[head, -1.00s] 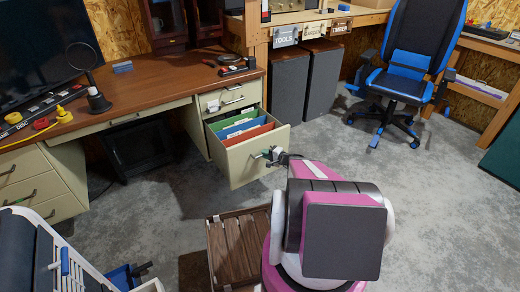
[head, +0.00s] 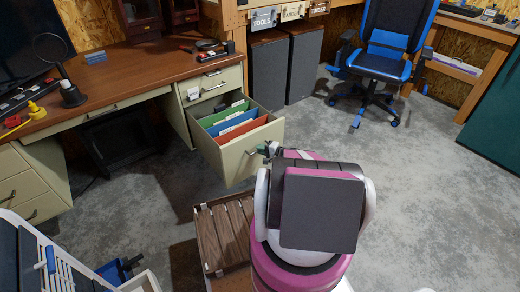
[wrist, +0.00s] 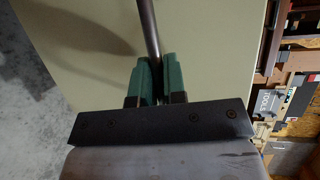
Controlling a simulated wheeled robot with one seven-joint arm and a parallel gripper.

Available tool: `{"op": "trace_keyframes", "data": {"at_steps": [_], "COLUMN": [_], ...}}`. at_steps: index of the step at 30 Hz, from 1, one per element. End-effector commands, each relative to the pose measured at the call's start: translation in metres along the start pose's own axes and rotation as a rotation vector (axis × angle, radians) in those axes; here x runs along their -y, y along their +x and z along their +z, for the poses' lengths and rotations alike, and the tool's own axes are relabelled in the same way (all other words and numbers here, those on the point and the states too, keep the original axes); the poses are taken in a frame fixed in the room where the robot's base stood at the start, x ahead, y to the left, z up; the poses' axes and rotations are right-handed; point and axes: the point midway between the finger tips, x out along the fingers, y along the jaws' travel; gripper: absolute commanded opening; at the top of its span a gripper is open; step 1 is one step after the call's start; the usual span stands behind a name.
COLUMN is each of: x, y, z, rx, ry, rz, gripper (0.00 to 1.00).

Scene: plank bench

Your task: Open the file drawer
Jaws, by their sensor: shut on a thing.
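The file drawer (head: 226,160) is the cream lower drawer of the desk's right pedestal. It stands well pulled out, with green, blue and red folders (head: 243,129) showing inside. My gripper (head: 268,152) is at the drawer's front, partly hidden by my arm in the head view. In the wrist view my gripper's green fingers (wrist: 157,80) are shut on the dark bar handle (wrist: 148,30), with the cream drawer front (wrist: 205,50) behind it.
A shallower drawer (head: 214,82) above is shut. A slatted wooden crate (head: 222,240) stands on the floor below the drawer front. A blue and black chair (head: 388,45) is at the back right. Grey floor (head: 430,190) is clear to the right.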

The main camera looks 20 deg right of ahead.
Motion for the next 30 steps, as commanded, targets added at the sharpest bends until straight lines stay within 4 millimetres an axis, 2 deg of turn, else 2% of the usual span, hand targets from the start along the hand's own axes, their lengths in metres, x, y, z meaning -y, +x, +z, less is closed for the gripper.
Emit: {"op": "trace_keyframes", "data": {"at_steps": [6,7,9,20,25,30], "x": [-0.001,-0.001,-0.001,0.000,0.000,0.000], "y": [0.000,0.000,0.000,-0.004,-0.021,-0.047], "z": [-0.001,-0.001,-0.001,0.000,0.000,0.000], "rx": [-0.002,-0.002,-0.002,-0.001,-0.002,-0.004], "ry": [0.000,0.000,0.000,0.000,0.001,0.001], "rz": [0.002,0.002,0.001,0.000,0.001,0.001], "gripper": [0.00,0.18,0.36,0.36,0.36,0.36]}}
